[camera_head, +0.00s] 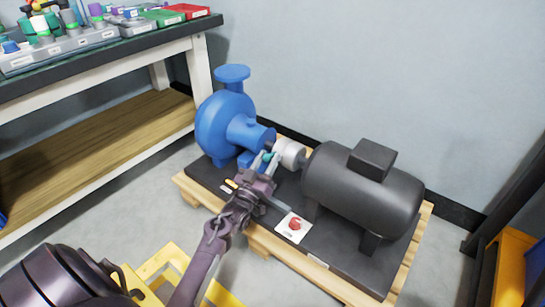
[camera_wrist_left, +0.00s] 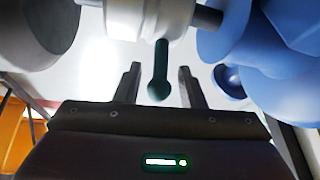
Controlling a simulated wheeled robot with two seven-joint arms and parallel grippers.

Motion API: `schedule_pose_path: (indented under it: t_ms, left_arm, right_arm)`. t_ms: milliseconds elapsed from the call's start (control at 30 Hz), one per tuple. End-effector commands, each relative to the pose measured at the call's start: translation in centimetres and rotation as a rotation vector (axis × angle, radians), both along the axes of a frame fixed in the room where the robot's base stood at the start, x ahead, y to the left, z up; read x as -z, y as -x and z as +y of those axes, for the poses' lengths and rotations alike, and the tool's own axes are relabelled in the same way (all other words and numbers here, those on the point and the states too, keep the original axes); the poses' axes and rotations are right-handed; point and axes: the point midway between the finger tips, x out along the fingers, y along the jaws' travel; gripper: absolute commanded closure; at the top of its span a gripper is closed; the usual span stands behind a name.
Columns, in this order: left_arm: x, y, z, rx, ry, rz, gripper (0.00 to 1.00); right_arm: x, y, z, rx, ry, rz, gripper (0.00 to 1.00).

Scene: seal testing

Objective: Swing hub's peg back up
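The hub (camera_head: 290,152) is a pale grey-white cylinder on the shaft between the blue pump (camera_head: 222,122) and the dark motor (camera_head: 365,188). In the left wrist view the hub (camera_wrist_left: 132,18) is at the top. Its dark teal peg (camera_wrist_left: 158,72) sticks out from it and ends in a rounded knob. My left gripper (camera_head: 264,163) is at the hub's near side. In the left wrist view the left gripper (camera_wrist_left: 160,85) is open, with a finger on each side of the peg and visible gaps to both. My right gripper is not in view.
Pump and motor stand on a dark base plate on a wooden pallet (camera_head: 262,241). A white plate with a red knob (camera_head: 295,225) lies by the motor. A workbench (camera_head: 110,52) with trays stands at left. A yellow frame (camera_head: 165,268) is at the bottom.

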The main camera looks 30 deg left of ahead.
Motion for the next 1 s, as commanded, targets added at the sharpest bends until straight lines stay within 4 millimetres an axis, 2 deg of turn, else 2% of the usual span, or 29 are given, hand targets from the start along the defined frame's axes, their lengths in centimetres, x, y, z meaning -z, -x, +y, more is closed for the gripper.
schedule_pose_path:
  t_ms: [33,200,567,833,1000]
  left_arm:
    - [0.0,-0.8,0.1,0.000,0.000,-0.003,0.64]
    - [-0.8,-2.6,0.2,0.000,-0.001,0.000,0.64]
    - [-1.2,-3.1,0.2,0.000,0.000,0.002,0.64]
    - [-1.2,-3.1,0.2,0.001,0.000,0.003,0.99]
    - [-1.2,-3.1,0.2,0.001,0.000,0.003,1.00]
  right_arm:
    - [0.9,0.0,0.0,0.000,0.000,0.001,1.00]
    - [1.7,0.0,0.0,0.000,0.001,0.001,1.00]
    - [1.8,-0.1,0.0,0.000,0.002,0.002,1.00]
    - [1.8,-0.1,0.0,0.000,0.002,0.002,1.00]
    - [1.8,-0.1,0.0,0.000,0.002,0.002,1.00]
